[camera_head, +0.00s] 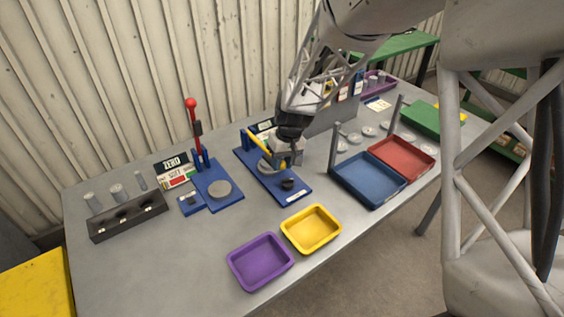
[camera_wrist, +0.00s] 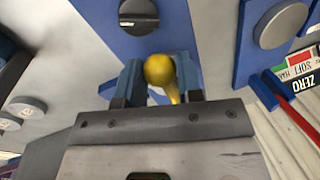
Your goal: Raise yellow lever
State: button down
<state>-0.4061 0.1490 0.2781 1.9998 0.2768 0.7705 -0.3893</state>
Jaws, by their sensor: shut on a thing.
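The yellow lever shows in the head view as a short yellow arm (camera_head: 252,136) that rises from a blue base plate (camera_head: 295,194) near the middle of the table. Its yellow knob (camera_wrist: 158,69) sits between the two blue-grey fingers of my gripper (camera_wrist: 160,78) in the wrist view. My gripper (camera_head: 287,160) is shut on this knob, low over the plate. A dark round piece (camera_wrist: 138,14) is on the plate just past the fingers. My gripper and wrist hide part of the lever in the head view.
Left of it stands a red-knobbed lever (camera_head: 192,120) on another blue plate, beside a ZERO card (camera_head: 173,163). A purple tray (camera_head: 260,262) and a yellow tray (camera_head: 311,229) lie in front. Blue (camera_head: 368,181) and red (camera_head: 402,158) trays with grey posts stand right. The front left table is clear.

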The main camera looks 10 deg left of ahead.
jog(key=shift+r, duration=0.1)
jog(key=shift+w+a+r+g+h, duration=0.15)
jog(key=shift+r+g+h, duration=0.25)
jog(key=shift+r, duration=0.55)
jog(key=r, duration=0.2)
jog(key=r+g+h, duration=0.1)
jog(key=w+a+r+g+h, duration=0.1)
jog(key=r, duration=0.1)
jog(key=shift+w+a+r, duration=0.1)
jog(key=shift+r, duration=0.25)
jog(key=w+a+r+g+h, duration=0.2)
jog(key=w+a+r, duration=0.8)
jog(key=a, duration=0.1)
jog(key=shift+w+r+m, duration=0.25)
jog(key=shift+w+m, duration=0.15)
jog(key=shift+a, duration=0.1)
